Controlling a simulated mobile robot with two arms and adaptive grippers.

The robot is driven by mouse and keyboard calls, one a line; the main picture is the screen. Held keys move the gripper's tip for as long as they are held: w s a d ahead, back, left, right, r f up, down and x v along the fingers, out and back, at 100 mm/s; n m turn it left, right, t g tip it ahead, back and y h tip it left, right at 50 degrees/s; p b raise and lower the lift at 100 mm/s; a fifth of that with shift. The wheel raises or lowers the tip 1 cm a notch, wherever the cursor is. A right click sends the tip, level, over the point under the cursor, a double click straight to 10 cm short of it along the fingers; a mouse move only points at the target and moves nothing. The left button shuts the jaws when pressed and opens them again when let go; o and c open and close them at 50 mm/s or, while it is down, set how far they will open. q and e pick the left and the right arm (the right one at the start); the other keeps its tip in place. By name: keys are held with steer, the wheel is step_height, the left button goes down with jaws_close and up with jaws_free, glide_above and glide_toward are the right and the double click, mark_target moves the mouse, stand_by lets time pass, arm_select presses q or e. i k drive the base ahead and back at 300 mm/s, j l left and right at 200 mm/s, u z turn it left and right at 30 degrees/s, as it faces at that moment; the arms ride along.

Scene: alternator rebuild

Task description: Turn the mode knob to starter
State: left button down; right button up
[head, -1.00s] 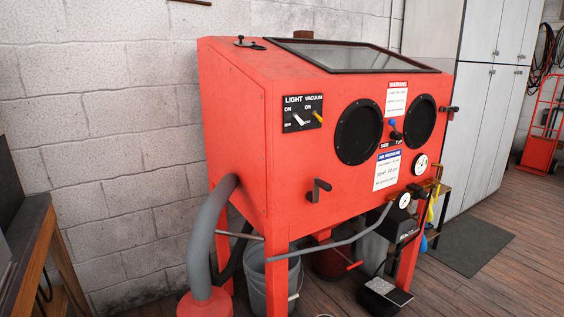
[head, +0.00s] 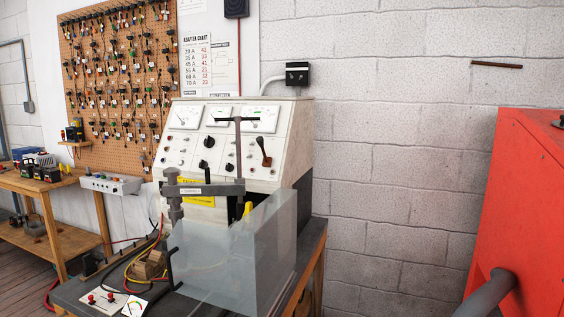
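A white sloped test bench panel (head: 184,152) stands on a dark-topped table in the middle of the head view. It carries three meters along its top and several small knobs and switches. A black knob (head: 209,141) sits near the panel's centre, and a smaller dark knob (head: 230,167) is lower. A dark lever with a brown handle (head: 265,150) is on the right. The labels are too small to read, so I cannot tell which knob is the mode knob or where it points. Neither of my grippers is in view.
A grey clamp frame (head: 215,188) and a clear shield (head: 228,262) stand before the panel, partly covering it. Cables and a small block (head: 150,265) lie on the table (head: 312,247). A red cabinet (head: 520,200) is at right, a wooden workbench (head: 35,188) at left.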

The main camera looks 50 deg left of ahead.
mark_target(229, 167)
steer(key=u, duration=1.85)
